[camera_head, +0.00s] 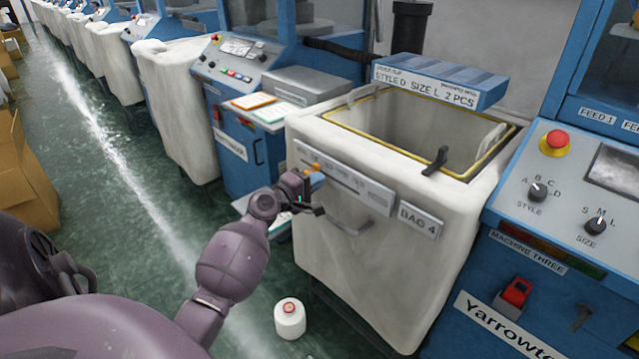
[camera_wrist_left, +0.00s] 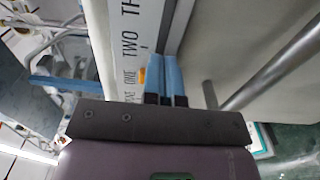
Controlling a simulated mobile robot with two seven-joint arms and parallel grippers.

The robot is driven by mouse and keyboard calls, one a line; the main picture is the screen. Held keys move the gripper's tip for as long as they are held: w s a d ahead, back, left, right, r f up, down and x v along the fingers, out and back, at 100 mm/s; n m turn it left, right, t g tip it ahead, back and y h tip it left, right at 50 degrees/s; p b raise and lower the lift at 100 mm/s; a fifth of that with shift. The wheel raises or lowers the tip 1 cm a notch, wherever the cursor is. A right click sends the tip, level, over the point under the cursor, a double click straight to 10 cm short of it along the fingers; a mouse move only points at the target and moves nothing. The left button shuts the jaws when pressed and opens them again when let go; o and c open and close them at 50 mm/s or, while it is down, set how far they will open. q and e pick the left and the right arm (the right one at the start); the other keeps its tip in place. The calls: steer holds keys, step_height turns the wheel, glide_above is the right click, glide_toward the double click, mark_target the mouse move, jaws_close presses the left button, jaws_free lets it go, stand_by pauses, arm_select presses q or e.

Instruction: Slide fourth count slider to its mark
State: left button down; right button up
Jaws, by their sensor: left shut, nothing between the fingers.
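The count slider bar is a pale strip with a dark slot (camera_head: 345,178) on the front of the white bag bin marked BAG 4 (camera_head: 418,220). An orange slider knob (camera_head: 316,166) sits near the slot's left end. My left gripper (camera_head: 316,180) is shut and empty, its blue fingertips right at the knob. In the left wrist view the shut fingertips (camera_wrist_left: 166,78) lie over the strip, beside the printed words ONE and TWO. A sliver of orange (camera_wrist_left: 142,74) shows beside them; whether they touch it I cannot tell. My right gripper is not in view.
A grey bar handle (camera_head: 350,226) sticks out below the slot and also shows in the left wrist view (camera_wrist_left: 275,72). A blue machine panel (camera_head: 560,200) stands to the right. A white cone (camera_head: 290,318) is on the green floor below.

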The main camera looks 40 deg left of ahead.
arm_select(q)
steer(key=shift+a, duration=0.3)
steer(key=shift+d, duration=0.65)
steer(key=s, duration=0.8)
steer(key=shift+a+p, duration=0.3)
steer(key=shift+p, duration=0.1)
